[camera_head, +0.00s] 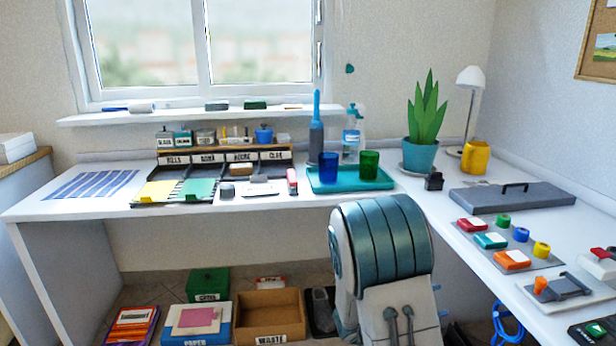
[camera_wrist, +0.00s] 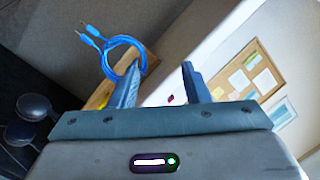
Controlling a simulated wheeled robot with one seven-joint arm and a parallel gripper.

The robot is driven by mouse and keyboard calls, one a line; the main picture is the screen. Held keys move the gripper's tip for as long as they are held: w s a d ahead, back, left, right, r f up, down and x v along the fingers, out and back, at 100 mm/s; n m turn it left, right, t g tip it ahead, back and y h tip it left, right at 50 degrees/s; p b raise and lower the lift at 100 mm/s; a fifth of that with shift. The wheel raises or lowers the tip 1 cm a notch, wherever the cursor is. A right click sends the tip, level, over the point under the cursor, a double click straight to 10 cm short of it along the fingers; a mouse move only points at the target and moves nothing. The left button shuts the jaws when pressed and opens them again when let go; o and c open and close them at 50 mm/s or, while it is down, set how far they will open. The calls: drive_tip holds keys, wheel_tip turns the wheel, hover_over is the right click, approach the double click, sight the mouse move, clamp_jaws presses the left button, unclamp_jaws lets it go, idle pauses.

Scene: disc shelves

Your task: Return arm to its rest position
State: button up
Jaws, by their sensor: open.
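My gripper (camera_wrist: 161,70) shows in the wrist view with its two blue-grey fingers apart. The gap between them is empty, with a pale surface behind it. A looped blue cable (camera_wrist: 107,57) appears by the left finger, partly behind it; I cannot tell whether they touch. In the head view a blue cable (camera_head: 507,326) hangs at the lower right, below the desk edge. My fingers do not show in the head view, so the arm's full pose is hidden.
The white desk (camera_head: 250,207) runs along the back and right side. A teal tray (camera_head: 350,186) holds a blue cup (camera_head: 328,167) and a green cup (camera_head: 369,165). A plant (camera_head: 421,150) stands in the corner. Below are a wooden waste box (camera_head: 270,337) and a green box (camera_head: 208,284).

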drive_tip(key=w+a+r+n+t+y+p, duration=0.25)
drive_tip(key=a+r+n+y+p, duration=0.4)
drive_tip(key=r, duration=0.45)
drive_tip(key=w+a+r+n+t+y+p, duration=0.1)
drive_tip(key=a+r+n+t+y+p, duration=0.4)
drive_tip(key=a+r+y+p, duration=0.4)
drive_tip(key=s+a+r+n+g+y+p, duration=0.3)
drive_tip(key=s+a+r+n+g+p, duration=0.15)
drive_tip(key=s+r+n+p, duration=0.5)
drive_tip(key=s+d+r+n+g+h+p, duration=0.1)
drive_tip(key=s+r+g, duration=0.1)
drive_tip(key=s, duration=0.5)
drive_tip(key=s+d+r+n+g+h+p, duration=0.1)
drive_tip(key=s+d+r+g+p, duration=0.1)
drive_tip(key=s+r, duration=0.2)
drive_tip(key=s, duration=0.3)
drive_tip(key=shift+s+r+g, duration=0.2)
drive_tip(key=shift+s+g, duration=0.05)
drive_tip(key=shift+g, duration=0.05)
